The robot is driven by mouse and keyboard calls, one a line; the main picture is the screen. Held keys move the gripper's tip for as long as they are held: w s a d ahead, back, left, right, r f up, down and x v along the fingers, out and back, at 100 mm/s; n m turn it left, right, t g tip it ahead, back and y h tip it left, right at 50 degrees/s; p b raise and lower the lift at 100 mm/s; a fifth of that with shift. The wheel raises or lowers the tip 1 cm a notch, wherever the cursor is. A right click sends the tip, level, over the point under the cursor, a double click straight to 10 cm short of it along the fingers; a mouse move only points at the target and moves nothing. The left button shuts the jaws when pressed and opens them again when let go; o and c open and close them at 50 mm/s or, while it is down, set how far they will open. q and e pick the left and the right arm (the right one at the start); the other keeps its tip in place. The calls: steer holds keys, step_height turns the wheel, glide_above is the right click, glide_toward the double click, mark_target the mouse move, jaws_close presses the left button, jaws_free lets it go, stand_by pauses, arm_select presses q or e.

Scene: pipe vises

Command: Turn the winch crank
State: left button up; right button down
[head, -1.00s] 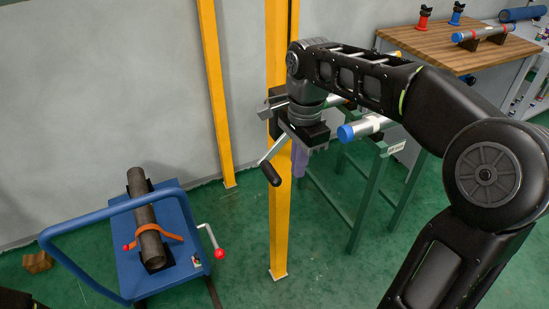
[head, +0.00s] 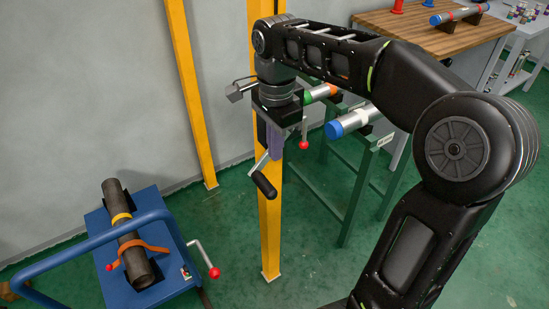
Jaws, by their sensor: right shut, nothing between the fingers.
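The winch crank (head: 264,184) has a black grip on a short grey arm and hangs on the front of the yellow post (head: 270,235). Grey metal parts (head: 236,92) stick out on the left of the post, higher up; the rest of the winch is mostly hidden behind my right gripper. My right gripper (head: 275,150) points down in front of the post, its purple fingers shut and empty, just above the crank's grip. I cannot tell whether the fingers touch the crank arm. My left gripper is not in view.
A blue cart (head: 174,262) with a strapped dark pipe (head: 128,235) and a red-knobbed crank (head: 208,262) stands at left. A green stand (head: 350,205) with blue-capped pipe (head: 350,122) is close right of the post. A wooden bench (head: 440,40) is behind. Green floor lies between.

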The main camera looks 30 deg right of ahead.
step_height(320, 180, down, 9)
steer(key=shift+f, duration=0.15)
steer(key=shift+a+r, duration=0.15)
steer(key=shift+r, duration=0.05)
stand_by(0.5)
